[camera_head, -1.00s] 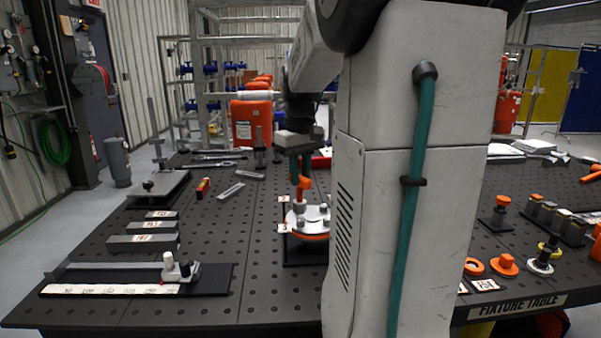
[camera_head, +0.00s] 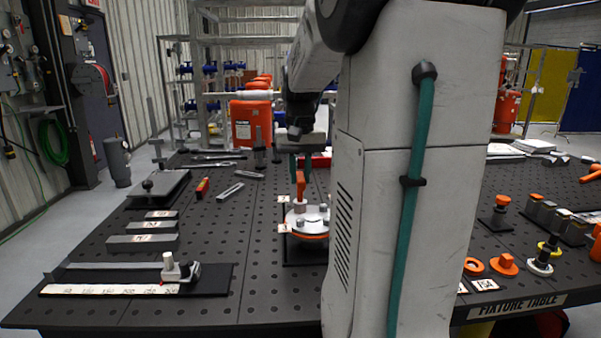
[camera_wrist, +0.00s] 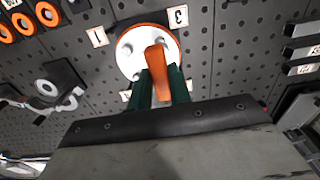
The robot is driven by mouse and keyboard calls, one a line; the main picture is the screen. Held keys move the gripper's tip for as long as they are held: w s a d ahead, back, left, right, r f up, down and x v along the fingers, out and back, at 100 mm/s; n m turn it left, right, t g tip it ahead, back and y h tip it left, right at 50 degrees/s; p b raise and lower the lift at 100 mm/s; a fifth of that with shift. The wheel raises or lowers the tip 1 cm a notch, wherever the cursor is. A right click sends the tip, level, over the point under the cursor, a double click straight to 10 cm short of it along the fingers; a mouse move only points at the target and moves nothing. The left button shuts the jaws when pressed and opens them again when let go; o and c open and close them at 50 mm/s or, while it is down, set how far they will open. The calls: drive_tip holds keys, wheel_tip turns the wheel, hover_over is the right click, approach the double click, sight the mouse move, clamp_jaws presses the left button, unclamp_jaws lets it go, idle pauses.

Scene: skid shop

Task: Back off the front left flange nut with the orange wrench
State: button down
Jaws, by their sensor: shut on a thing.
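The orange wrench (camera_head: 300,185) stands upright in my gripper (camera_head: 298,165), its lower end at a nut on the left side of the flange. In the wrist view the orange wrench (camera_wrist: 156,62) sits between the green fingers of my gripper (camera_wrist: 160,88), which are shut on it. The round white flange (camera_head: 312,217) with an orange rim lies on a dark plate, with several nuts on top. In the wrist view the flange (camera_wrist: 130,58) is partly hidden by the wrench and fingers. Whether the wrench is fully seated on the nut is hidden.
Number cards (camera_wrist: 178,16) lie around the flange. My arm hides the table to its right in the head view. Orange rings (camera_head: 473,266) and small blocks stand at the right, a gauge rail (camera_head: 115,267) at the left.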

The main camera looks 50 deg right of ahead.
drive_tip(key=shift+f, duration=0.2)
drive_tip(key=shift+s+a+f, duration=0.1)
drive_tip(key=shift+a+f, duration=0.05)
drive_tip(key=shift+f, duration=0.15)
drive_tip(key=shift+f, duration=1.25)
idle(1.1)
drive_tip(key=shift+n, duration=1.7)
drive_tip(key=shift+n, duration=1.7)
